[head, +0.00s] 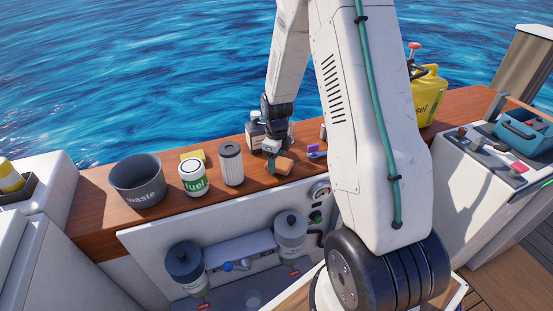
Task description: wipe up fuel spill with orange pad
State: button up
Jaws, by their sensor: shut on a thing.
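The orange pad (284,166) is at the wooden ledge, right of the filter canister. My gripper (272,156) reaches down from above and is shut on the pad's left side. The pad is at or just above the wood; I cannot tell whether it touches. I cannot make out a fuel spill on the ledge; the arm and gripper hide part of the wood.
A yellow diesel can (428,98) stands right. An open hatch with two filter housings (291,238) lies below.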

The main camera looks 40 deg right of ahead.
jog(key=shift+f, duration=0.75)
jog(key=shift+w+d, duration=0.35)
jog(key=shift+w, duration=0.75)
jog(key=shift+w+d, duration=0.3)
jog(key=shift+w, duration=0.85)
jog(key=shift+w+d, duration=0.35)
jog(key=shift+w, duration=0.75)
jog(key=shift+s+a+f, duration=0.1)
jog(key=shift+s+a, duration=0.15)
jog(key=shift+s, duration=0.65)
jog(key=shift+s+a+f, duration=0.1)
jog(key=shift+s+a, duration=0.15)
jog(key=shift+s, duration=0.6)
jog(key=shift+s+a+r, duration=0.1)
jog(key=shift+s+a, duration=0.15)
jog(key=shift+s, duration=0.65)
jog(key=shift+s+a+r, duration=0.1)
jog(key=shift+s+a, duration=0.15)
jog(key=shift+s, duration=0.6)
jog(key=shift+w+r, duration=0.15)
jog(key=shift+r, duration=2.9)
jog(key=shift+r, duration=0.1)
